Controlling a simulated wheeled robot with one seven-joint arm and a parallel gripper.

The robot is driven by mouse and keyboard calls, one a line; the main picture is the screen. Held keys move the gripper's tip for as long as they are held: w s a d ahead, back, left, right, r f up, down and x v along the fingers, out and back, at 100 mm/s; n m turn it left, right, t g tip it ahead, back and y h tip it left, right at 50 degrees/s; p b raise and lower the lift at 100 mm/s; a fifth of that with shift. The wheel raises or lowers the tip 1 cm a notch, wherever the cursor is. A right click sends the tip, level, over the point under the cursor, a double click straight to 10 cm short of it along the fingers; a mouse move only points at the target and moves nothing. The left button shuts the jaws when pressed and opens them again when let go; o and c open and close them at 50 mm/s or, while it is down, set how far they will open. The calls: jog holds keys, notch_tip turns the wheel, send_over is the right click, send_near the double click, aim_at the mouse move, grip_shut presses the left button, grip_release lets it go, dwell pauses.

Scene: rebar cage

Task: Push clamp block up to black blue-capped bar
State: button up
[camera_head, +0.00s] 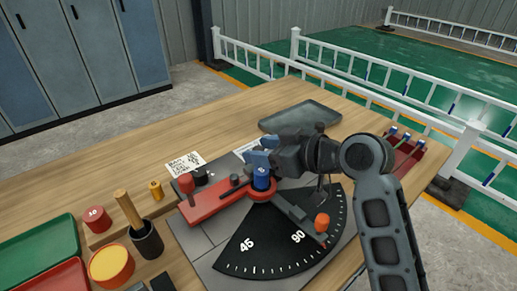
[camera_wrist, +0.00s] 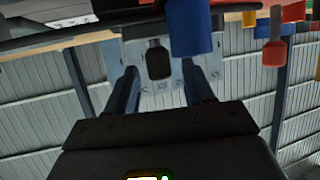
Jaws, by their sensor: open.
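My gripper (camera_head: 259,157) is above the bending fixture, near its blue post (camera_head: 262,180). It also shows in the wrist view (camera_wrist: 158,88), with its two blue fingers apart. A dark block-like piece (camera_wrist: 158,60) shows between the fingers there; I cannot tell if they touch it. A blue cylinder (camera_wrist: 190,28) is beside it. The red base arm (camera_head: 215,203) carries a red knob (camera_head: 186,182) and a small dark piece (camera_head: 200,173) at its left. I cannot tell surely which piece is the clamp block. The black blue-capped bar is not clearly visible at the fixture.
A black dial (camera_head: 270,245) marked 45 and 90 lies in front, with an orange-knobbed lever (camera_head: 322,222) across it. A red bin (camera_head: 404,158) with blue-capped bars stands right. A grey tray (camera_head: 300,116) lies behind. Cups and a green tray (camera_head: 40,242) are left.

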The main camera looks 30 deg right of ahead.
jog(key=v, duration=0.6)
jog(key=shift+s+r, duration=0.1)
dwell(0.4)
